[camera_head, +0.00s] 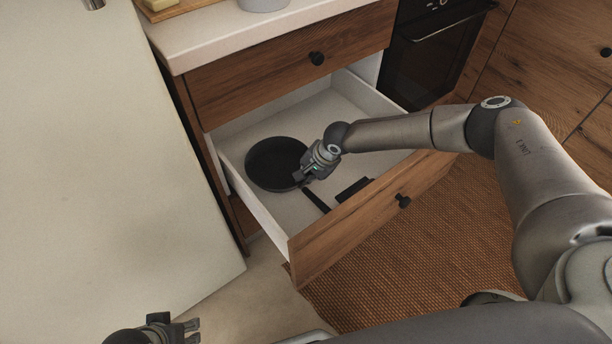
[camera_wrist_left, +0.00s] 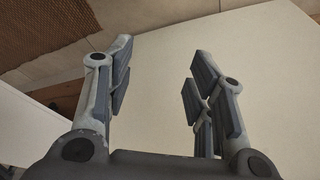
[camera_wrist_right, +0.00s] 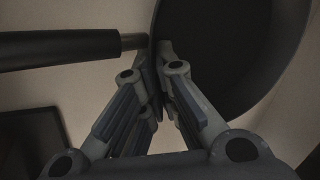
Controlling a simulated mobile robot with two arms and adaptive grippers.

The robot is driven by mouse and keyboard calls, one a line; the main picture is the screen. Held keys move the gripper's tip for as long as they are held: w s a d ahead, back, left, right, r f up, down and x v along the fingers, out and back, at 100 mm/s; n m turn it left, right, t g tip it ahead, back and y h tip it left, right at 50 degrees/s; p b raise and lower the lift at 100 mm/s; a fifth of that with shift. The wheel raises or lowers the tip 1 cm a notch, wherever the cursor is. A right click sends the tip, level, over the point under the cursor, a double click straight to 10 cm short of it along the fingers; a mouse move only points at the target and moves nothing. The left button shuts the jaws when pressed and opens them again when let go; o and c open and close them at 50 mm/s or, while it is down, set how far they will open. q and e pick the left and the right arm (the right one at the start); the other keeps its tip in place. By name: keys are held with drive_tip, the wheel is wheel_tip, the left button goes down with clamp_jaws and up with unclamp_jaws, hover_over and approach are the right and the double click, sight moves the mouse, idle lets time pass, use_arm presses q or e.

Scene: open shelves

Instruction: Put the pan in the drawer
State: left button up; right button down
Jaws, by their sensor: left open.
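The black pan (camera_head: 268,162) lies inside the open drawer (camera_head: 350,228), towards its left side, with its handle (camera_head: 315,200) pointing to the drawer front. My right gripper (camera_head: 304,178) reaches down into the drawer at the pan's edge near the handle. In the right wrist view, its fingers (camera_wrist_right: 160,60) close together on the rim of the pan (camera_wrist_right: 225,45), with the handle (camera_wrist_right: 60,48) to the left. My left gripper (camera_head: 192,330) is at the bottom edge of the head view, away from the drawer. In the left wrist view its fingers (camera_wrist_left: 160,70) are wide apart and empty.
A dark flat item (camera_head: 354,188) lies in the drawer by the front panel. A closed drawer (camera_head: 290,75) and a light countertop (camera_head: 230,40) are above. An oven (camera_head: 435,45) stands behind at right. A pale panel (camera_head: 90,180) fills the left. A woven rug (camera_head: 400,265) covers the floor.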

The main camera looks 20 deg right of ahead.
drive_tip(key=c, duration=2)
unclamp_jaws()
drive_tip(key=shift+f, duration=0.1)
drive_tip(key=shift+c, duration=0.2)
drive_tip(key=o, duration=0.4)
drive_tip(key=shift+r, duration=0.3)
use_arm(q)
wheel_tip(320, 180, down, 13)
drive_tip(key=s+p, duration=0.1)
drive_tip(key=p, duration=0.2)
drive_tip(key=shift+f+g+p, duration=0.15)
drive_tip(key=shift+g+p, duration=0.25)
use_arm(e)
drive_tip(key=v, duration=1.1)
drive_tip(key=shift+s+r, duration=0.15)
drive_tip(key=shift+r, duration=0.15)
drive_tip(key=shift+d, duration=0.15)
